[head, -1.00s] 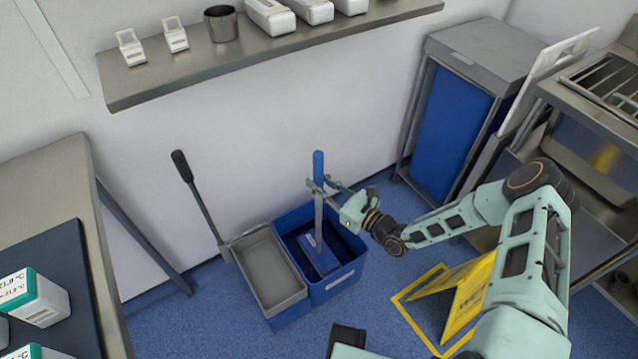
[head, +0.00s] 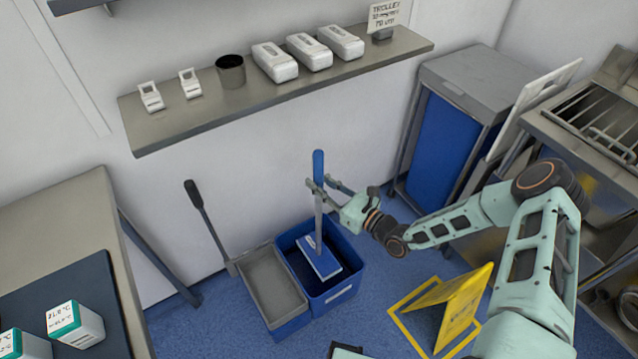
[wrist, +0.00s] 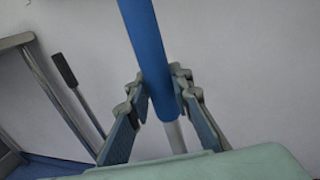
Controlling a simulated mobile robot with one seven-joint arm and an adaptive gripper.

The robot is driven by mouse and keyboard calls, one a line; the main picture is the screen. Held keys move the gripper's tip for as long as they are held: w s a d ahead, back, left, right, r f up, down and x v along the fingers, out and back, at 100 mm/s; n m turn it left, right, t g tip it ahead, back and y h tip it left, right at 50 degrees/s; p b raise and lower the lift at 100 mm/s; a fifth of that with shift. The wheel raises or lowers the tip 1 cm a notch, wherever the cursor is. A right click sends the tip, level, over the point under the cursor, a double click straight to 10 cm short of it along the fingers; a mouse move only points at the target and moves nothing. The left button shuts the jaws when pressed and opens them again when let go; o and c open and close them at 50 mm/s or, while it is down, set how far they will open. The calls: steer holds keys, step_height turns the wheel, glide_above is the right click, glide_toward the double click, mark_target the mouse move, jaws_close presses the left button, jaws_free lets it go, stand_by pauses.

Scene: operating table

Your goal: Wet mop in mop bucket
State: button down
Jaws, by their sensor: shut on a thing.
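The mop has a blue grip (head: 318,163), a thin grey shaft and a flat blue head (head: 320,262). It stands upright over the blue section of the mop bucket (head: 340,296), its head near rim level; whether it touches the bucket's inside I cannot tell. In the wrist view, the blue grip (wrist: 150,50) runs down between the fingers of my gripper (wrist: 160,97). The bucket's floor is partly hidden by the head.
A grey wringer tray (head: 270,280) with an upright lever (head: 205,220) sits left of the blue section. A yellow floor sign (head: 450,305) stands right of the bucket. A wall shelf (head: 190,122) is above, a table (head: 60,215) at left, a blue-sided trolley (head: 445,150) at right.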

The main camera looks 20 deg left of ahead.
mark_target(322, 168)
step_height(322, 168, up, 7)
steer(key=p, duration=0.5)
stand_by(0.3)
